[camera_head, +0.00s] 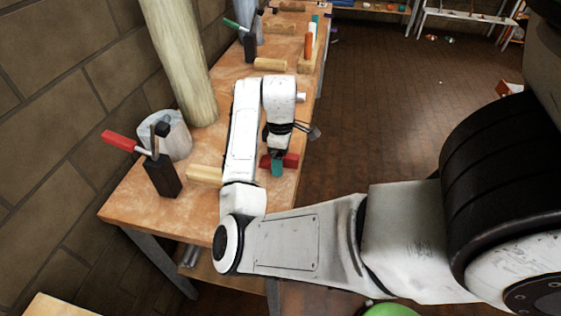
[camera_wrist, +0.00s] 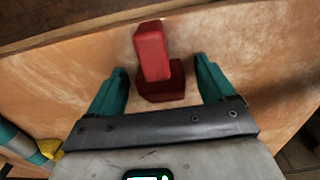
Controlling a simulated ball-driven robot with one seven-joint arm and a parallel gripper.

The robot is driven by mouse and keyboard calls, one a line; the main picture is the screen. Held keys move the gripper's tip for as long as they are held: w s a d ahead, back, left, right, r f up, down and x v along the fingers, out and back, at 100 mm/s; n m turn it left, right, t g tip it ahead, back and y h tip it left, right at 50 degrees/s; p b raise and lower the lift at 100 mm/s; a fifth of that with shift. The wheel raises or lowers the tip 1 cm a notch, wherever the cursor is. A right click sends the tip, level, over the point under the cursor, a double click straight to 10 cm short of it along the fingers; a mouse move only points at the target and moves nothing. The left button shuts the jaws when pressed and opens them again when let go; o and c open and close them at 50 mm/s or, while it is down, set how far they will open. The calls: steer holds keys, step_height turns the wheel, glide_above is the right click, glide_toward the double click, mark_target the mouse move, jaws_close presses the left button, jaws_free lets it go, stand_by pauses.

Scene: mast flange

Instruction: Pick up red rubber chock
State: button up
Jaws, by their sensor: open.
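The red rubber chock (camera_wrist: 153,52) lies on the wooden workbench top (camera_head: 135,204), and its nearer, darker end (camera_wrist: 160,85) reaches between my fingertips in the wrist view. In the head view the chock (camera_head: 291,160) is near the bench's right edge, partly hidden behind my gripper (camera_head: 277,168). My gripper (camera_wrist: 163,78) is open, with one teal finger on each side of the chock's near end and a visible gap on both sides. Nothing is held. How high the fingers are above the bench is hard to tell.
A light wood block (camera_head: 205,174) lies left of my arm. A dark block holding a red-handled tool (camera_head: 122,141) and a whitish bucket (camera_head: 178,140) stand further left. A pale round post (camera_head: 180,60) rises behind them. Another wood block (camera_head: 270,64) lies beyond my arm. Open brick floor (camera_head: 390,110) is to the right.

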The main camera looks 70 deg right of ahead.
steer(key=shift+f, duration=0.1)
steer(key=shift+c, duration=0.4)
steer(key=c, duration=1)
